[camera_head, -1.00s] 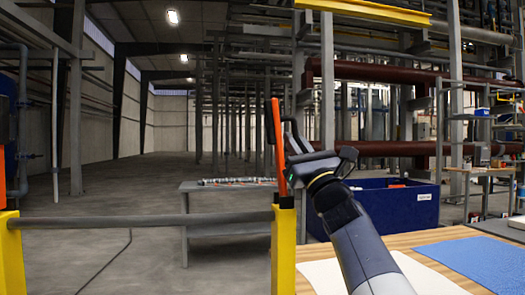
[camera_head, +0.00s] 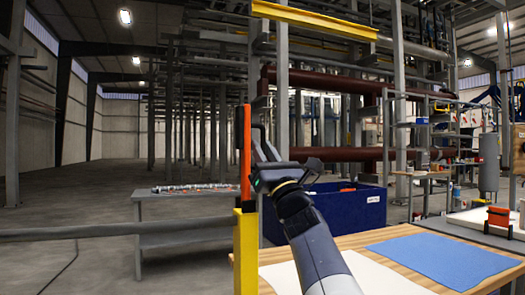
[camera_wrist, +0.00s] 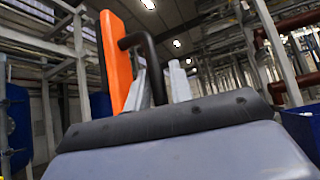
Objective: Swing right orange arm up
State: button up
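The right orange arm (camera_head: 246,150) stands practically upright on top of a yellow post (camera_head: 246,250). Its black handle (camera_wrist: 147,45) bends out from the orange side and down. My gripper (camera_head: 264,158) is just right of the arm at handle height. In the wrist view, the grey fingers (camera_wrist: 157,90) stand on either side of the handle, close against it, and look shut on it. The dark wrist housing hides the finger bases and the lower part of the handle.
A grey rail (camera_head: 110,231) runs left from the yellow post. A grey table (camera_head: 190,205) with a long part on it stands behind. A blue bin (camera_head: 345,212) and a wooden table (camera_head: 345,242) with a blue mat (camera_head: 440,260) are at right. Left floor is clear.

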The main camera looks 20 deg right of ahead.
jog(key=shift+s+r, duration=0.1)
jog(key=v, duration=1)
jog(key=shift+s+f+b, duration=0.25)
jog(key=shift+f+b, duration=0.05)
jog(key=shift+f, duration=0.05)
jog(key=x, duration=1)
jog(key=shift+p, duration=0.3)
jog(key=shift+w+r, duration=0.25)
jog(key=shift+r, duration=0.15)
jog(key=shift+a, duration=0.2)
jog(key=shift+d, duration=0.1)
jog(key=shift+r+n, duration=0.1)
jog(key=shift+n, duration=0.2)
